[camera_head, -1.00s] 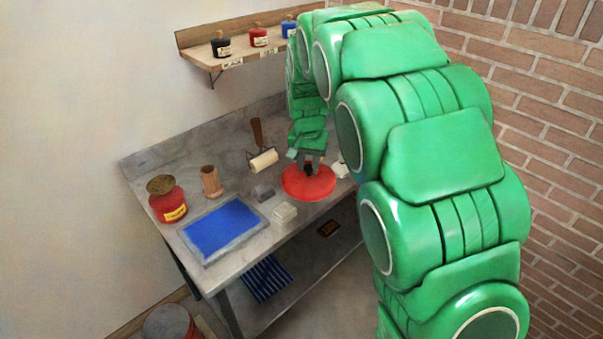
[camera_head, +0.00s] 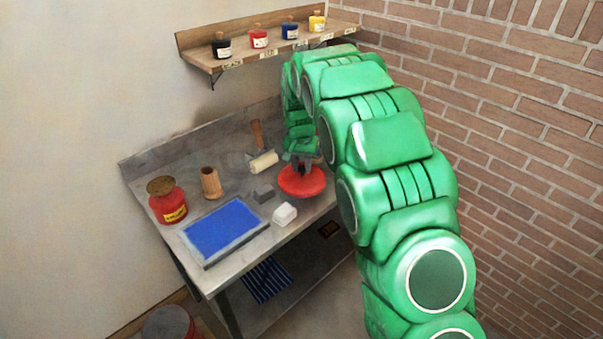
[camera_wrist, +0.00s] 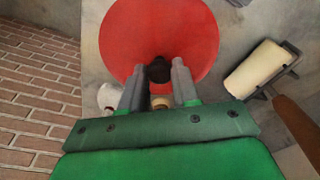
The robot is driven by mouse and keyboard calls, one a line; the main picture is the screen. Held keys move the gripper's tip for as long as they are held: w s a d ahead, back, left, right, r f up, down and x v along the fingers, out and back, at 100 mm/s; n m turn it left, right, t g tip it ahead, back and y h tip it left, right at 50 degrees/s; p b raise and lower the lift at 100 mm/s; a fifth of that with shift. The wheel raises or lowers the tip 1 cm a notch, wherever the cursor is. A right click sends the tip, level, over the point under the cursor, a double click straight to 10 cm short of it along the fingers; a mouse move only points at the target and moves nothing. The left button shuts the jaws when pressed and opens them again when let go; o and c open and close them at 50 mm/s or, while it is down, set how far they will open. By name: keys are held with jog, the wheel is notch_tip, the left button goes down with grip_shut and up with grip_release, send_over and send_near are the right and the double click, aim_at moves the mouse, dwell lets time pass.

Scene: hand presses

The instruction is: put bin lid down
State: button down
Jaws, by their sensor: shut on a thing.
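The bin lid (camera_head: 302,184) is a round red disc with a dark knob. My gripper (camera_head: 305,165) is over its middle, with its fingers closed on the knob. In the wrist view, the red lid (camera_wrist: 125,35) is beyond the two grey fingers of my gripper (camera_wrist: 159,82), with the dark knob (camera_wrist: 159,68) between the tips. The lid is at the right part of the grey workbench (camera_head: 235,295). I cannot tell whether its underside touches the top. A round bin (camera_head: 168,326) stands on the floor at lower left, partly cut off.
A blue-inked tray (camera_head: 222,228), a brown cup (camera_head: 211,183) and a red can (camera_head: 168,203) stand further left. A shelf (camera_head: 270,52) holds several ink jars above.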

aim_at(301, 167)
jog(key=shift+w+f, duration=0.3)
jog(key=shift+f, duration=1.6)
jog(key=shift+f, duration=0.2)
jog(key=c, duration=0.8)
grip_release()
jog(key=r, duration=0.8)
jog(key=s+r, duration=0.1)
jog(key=r, duration=0.3)
jog(key=shift+s+a, duration=0.1)
jog(key=shift+a, duration=0.1)
jog(key=shift+s+d+r, duration=0.1)
jog(key=shift+s+r, duration=0.05)
jog(key=shift+r, duration=0.05)
